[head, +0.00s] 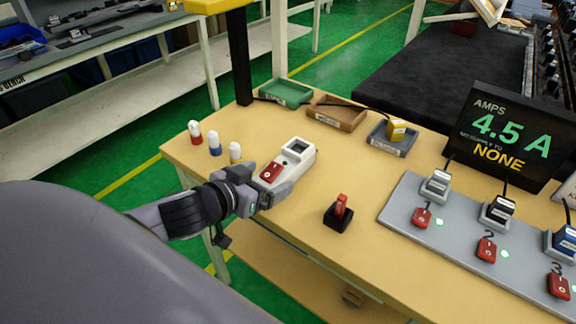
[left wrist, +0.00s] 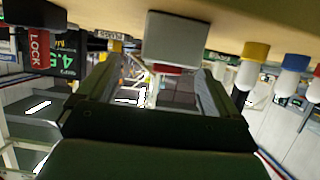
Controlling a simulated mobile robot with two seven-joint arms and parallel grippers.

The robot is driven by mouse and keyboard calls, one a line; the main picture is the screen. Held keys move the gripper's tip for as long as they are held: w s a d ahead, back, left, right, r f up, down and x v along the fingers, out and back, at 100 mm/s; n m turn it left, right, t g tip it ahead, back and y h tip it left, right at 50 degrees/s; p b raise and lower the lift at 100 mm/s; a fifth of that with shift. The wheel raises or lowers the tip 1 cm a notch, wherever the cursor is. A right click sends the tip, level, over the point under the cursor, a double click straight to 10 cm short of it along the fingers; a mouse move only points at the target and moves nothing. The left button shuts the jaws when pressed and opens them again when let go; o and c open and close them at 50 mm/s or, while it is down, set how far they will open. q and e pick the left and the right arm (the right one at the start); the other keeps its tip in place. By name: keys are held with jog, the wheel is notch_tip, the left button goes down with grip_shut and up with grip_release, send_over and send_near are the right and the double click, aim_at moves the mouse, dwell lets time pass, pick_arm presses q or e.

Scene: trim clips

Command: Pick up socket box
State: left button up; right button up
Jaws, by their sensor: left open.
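The socket box (head: 299,150) is a white box with a dark socket and a red rocker switch on top, lying on the tan table near its left edge. My left gripper (head: 272,192) is open at the box's near end, low over the table. In the left wrist view, the grey end of the socket box (left wrist: 178,38) shows between and ahead of the two open fingers (left wrist: 158,85), with a bit of red below it. I cannot tell whether the fingers touch it. My right gripper is not in view.
Several small capped bottles, one with a blue base (head: 215,146), stand left of the box. A red tag in a black holder (head: 339,217) stands to the right. Green (head: 285,92), brown (head: 337,113) and grey (head: 391,139) trays line the back. A grey switch panel (head: 400,208) and display (head: 505,130) fill the right.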

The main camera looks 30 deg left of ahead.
aim_at(274, 172)
pick_arm(q)
jog(key=shift+a+p+x, duration=0.2)
jog(key=shift+x, duration=1.25)
jog(key=shift+a+p+x, duration=0.2)
jog(key=shift+x, duration=1.2)
jog(key=shift+r, duration=0.1)
jog(key=shift+c, duration=0.3)
jog(key=c, duration=1)
jog(key=shift+w, duration=0.1)
jog(key=shift+c, duration=1.1)
jog(key=shift+r, duration=0.15)
